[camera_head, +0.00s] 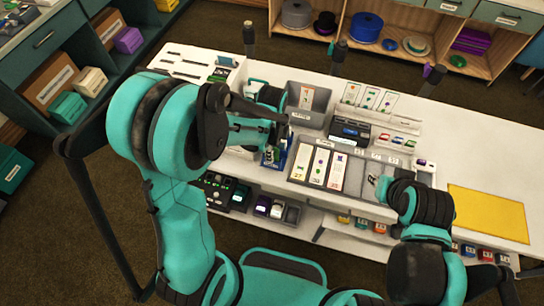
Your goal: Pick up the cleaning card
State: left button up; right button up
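I cannot tell which card is the cleaning card; the print is too small to read. Three tall cards (318,167) with coloured symbols lie side by side on a grey board (355,180). Several smaller cards (369,98) stand in a row behind a dark card device (350,131).
A white table (470,150) runs across the view. A yellow mat (487,221) lies bare at its right. Dark posts (338,57) rise along the back edge. Small boxes (277,209) fill the lower front shelf. Shelves with hats (367,27) stand behind.

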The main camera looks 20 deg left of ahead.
pick_arm(q)
grip_shut()
notch_tip(320, 180, up, 9)
jog(key=p, duration=0.2)
jog(key=shift+r+p, duration=0.1)
jog(key=shift+p, duration=0.25)
jog(key=shift+r, duration=0.5)
